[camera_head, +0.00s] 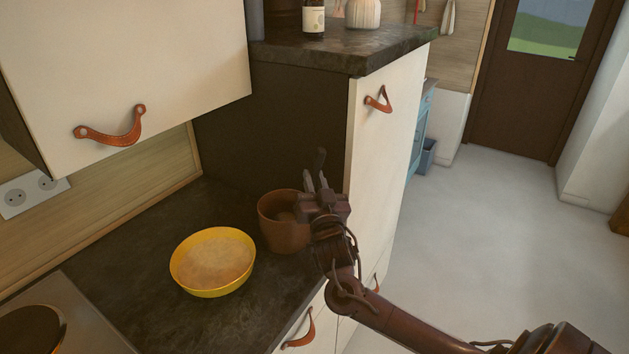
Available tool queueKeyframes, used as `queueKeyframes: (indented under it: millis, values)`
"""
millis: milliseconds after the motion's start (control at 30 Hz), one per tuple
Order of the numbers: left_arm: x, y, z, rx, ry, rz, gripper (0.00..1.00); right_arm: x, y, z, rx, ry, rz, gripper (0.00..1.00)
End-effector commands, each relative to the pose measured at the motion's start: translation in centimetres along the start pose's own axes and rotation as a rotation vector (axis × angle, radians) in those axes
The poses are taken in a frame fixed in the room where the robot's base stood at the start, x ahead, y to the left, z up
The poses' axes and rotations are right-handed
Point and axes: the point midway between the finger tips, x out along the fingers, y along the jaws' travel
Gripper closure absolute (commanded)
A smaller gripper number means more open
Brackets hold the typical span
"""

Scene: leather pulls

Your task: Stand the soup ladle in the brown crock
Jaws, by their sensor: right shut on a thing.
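The brown crock (272,232) stands on the dark counter at its right end, beside the tall cabinet's side. My right gripper (316,184) is over the crock's right rim and is shut on the soup ladle. A dark upright piece, seemingly the end of the ladle's handle (320,160), sticks up past the fingers. The rest of the ladle is mostly hidden by my gripper. A rounded brown shape shows inside the crock; I cannot tell whether it is the ladle's bowl. My left gripper is not in view.
A yellow bowl (180,277) with tan contents stands left of the crock. A hob (85,315) with a pan is at lower left. The cream cabinet (376,165) rises close to the right of the crock. A wall cupboard (140,60) hangs at upper left.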

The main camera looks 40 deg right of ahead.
Motion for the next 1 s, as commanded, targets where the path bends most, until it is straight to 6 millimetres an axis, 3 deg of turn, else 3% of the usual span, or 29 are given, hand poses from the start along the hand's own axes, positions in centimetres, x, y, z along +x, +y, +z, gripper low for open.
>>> queueKeyframes:
  millis: [33, 233, 567, 1000]
  values:
    - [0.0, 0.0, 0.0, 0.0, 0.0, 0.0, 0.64, 0.0, 0.0, -0.1, 0.001, 0.002, 0.0, 0.81]
    - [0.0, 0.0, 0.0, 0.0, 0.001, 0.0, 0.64, 0.0, 0.0, -0.1, 0.0, 0.001, 0.0, 0.57]
    - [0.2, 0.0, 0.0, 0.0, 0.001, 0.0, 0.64, -0.6, 0.0, 0.2, 0.0, -0.002, -0.001, 0.57]
    - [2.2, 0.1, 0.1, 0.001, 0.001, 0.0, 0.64, -7.1, 0.0, 0.2, 0.001, -0.001, 0.0, 0.57]
